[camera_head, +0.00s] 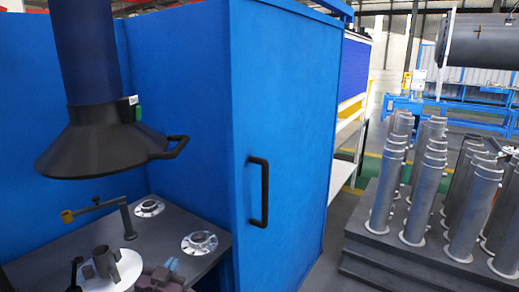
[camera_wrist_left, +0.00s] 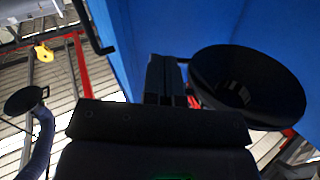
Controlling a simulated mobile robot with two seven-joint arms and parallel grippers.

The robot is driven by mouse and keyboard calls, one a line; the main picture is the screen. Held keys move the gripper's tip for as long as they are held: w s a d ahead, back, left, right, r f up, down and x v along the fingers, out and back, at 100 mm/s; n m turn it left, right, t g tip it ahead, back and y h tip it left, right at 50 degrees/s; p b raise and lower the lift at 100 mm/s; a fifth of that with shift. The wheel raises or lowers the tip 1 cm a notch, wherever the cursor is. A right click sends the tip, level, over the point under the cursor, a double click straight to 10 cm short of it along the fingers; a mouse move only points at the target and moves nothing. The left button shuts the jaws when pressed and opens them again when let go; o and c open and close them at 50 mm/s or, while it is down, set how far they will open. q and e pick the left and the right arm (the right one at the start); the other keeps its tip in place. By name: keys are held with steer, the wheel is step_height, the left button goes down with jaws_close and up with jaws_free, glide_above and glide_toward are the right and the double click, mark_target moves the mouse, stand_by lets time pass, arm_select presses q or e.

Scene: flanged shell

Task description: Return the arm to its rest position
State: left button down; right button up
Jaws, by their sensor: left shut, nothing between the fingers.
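My left gripper (camera_wrist_left: 166,80) shows in the left wrist view, its two dark fingers together with nothing between them. It points up toward the ceiling, with the blue booth wall and the black hood beyond it. I cannot make it out for certain in the head view. My right gripper is in neither view. Two round metal flanges (camera_head: 200,243) lie farther back on the table.
A black extraction hood (camera_head: 103,140) hangs over the table; it also shows in the left wrist view (camera_wrist_left: 250,88). A blue cabinet side with a black handle (camera_head: 258,190) stands to the right. Several grey flanged tubes (camera_head: 428,185) stand on a stepped grey platform farther right.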

arm_select(q)
steer(key=s+a+f+n+g+y, duration=0.1)
steer(key=s+a+f+g, duration=0.2)
steer(key=s+f, duration=0.7)
steer(key=s+a+f+n+g, duration=0.1)
steer(key=s+a+f+g, duration=0.1)
steer(key=s+f, duration=0.9)
steer(key=s+a, duration=0.1)
steer(key=s, duration=0.3)
steer(key=shift+s+a+g+y, duration=0.3)
steer(key=shift+a+g+y, duration=0.05)
steer(key=shift+g+y, duration=0.05)
steer(key=shift+f, duration=0.1)
